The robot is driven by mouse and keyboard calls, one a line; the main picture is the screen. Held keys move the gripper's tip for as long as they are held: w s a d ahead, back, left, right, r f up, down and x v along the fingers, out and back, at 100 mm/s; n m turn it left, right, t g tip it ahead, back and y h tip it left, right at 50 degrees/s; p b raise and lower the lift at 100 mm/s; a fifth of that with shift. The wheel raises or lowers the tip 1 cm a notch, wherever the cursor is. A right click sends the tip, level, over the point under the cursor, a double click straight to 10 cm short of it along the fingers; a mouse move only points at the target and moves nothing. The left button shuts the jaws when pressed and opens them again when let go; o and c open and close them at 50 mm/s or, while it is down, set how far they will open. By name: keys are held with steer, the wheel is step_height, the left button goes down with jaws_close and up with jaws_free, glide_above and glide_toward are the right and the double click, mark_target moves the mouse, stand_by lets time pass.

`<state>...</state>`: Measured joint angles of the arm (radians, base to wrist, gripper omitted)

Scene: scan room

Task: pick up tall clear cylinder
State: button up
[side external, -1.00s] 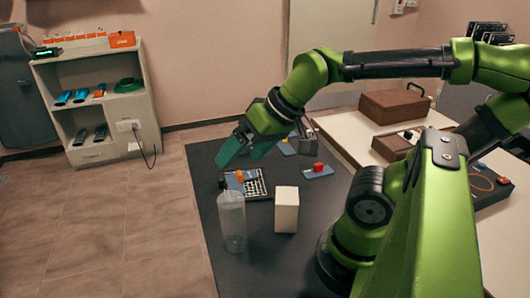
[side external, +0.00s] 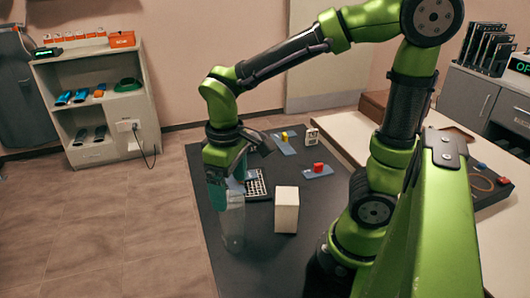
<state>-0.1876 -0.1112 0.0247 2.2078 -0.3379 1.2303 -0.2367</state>
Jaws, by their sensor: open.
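The tall clear cylinder (side external: 233,226) stands upright on the dark table (side external: 262,278), near its left edge. My gripper (side external: 226,198) points down at the cylinder's top, with its teal fingers open. The fingers overlap the upper part of the cylinder in the picture. I cannot tell whether they touch it or how they sit around it. The cylinder's top is partly hidden by the gripper.
A white box (side external: 286,209) stands close to the right of the cylinder. A calculator (side external: 257,184) lies just behind. The table front is clear.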

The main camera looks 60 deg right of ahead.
mark_target(231, 213)
steer(key=f, duration=0.9)
steer(key=shift+w, duration=0.2)
steer(key=shift+c, duration=0.2)
steer(key=c, duration=1.5)
